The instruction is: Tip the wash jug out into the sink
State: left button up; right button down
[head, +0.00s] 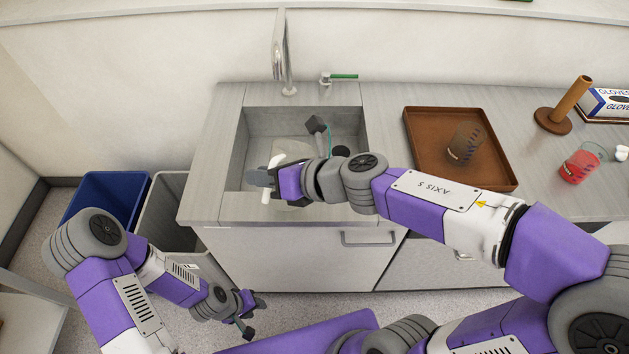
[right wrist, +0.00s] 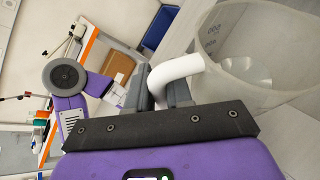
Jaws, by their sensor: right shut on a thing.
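The wash jug (right wrist: 275,45) is a clear, see-through vessel with a thick white handle (right wrist: 176,72). My right gripper (head: 264,180) is shut on that handle; its dark fingers show on both sides of it in the right wrist view (right wrist: 160,88). In the head view the jug's faint body is over the grey sink (head: 257,125), partly hidden by my wrist. Its exact tilt and whether any liquid is in it cannot be told. My left gripper (head: 247,313) hangs low at the left, in front of the cabinet and away from the jug; its jaw opening is unclear.
A tap (head: 280,60) rises behind the sink, with a green-handled valve (head: 341,76) beside it. Right of the sink are a brown tray (head: 418,125) with a glass beaker, a brown stand (head: 551,121) and a beaker of red liquid (head: 577,170). A blue bin (head: 95,190) stands left.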

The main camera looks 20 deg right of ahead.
aim_at(284, 159)
jog(key=shift+w+d+r+p, duration=0.25)
jog(key=shift+r+p, duration=0.1)
jog(key=shift+r, duration=0.2)
jog(key=shift+w+d+m+g+y, duration=0.2)
jog(key=shift+w+m+g+y, duration=0.1)
jog(key=shift+m+g, duration=0.15)
jog(key=shift+w+d+m+p, duration=0.2)
jog(key=shift+d+m+p, duration=0.15)
jog(key=shift+p, duration=0.2)
jog(key=shift+r+y, duration=0.1)
jog(key=shift+y, duration=0.2)
jog(key=shift+w+d+m+g+p, duration=0.15)
jog(key=shift+w+m+g+p, duration=0.1)
jog(key=shift+m+p, duration=0.05)
jog(key=shift+w+y, duration=0.1)
jog(key=shift+y, duration=0.2)
jog(key=shift+w+d+f+m, duration=0.15)
jog(key=shift+d+f+m, duration=0.1)
jog(key=shift+m, duration=0.15)
jog(key=shift+w+d+f+m+g+y, duration=0.3)
jog(key=shift+f+m+y, duration=0.1)
jog(key=shift+w+d+f+m+g+y+p, duration=0.1)
jog(key=shift+w+d+m+g+y+p, duration=0.2)
jog(key=shift+w+d+m+p, duration=0.3)
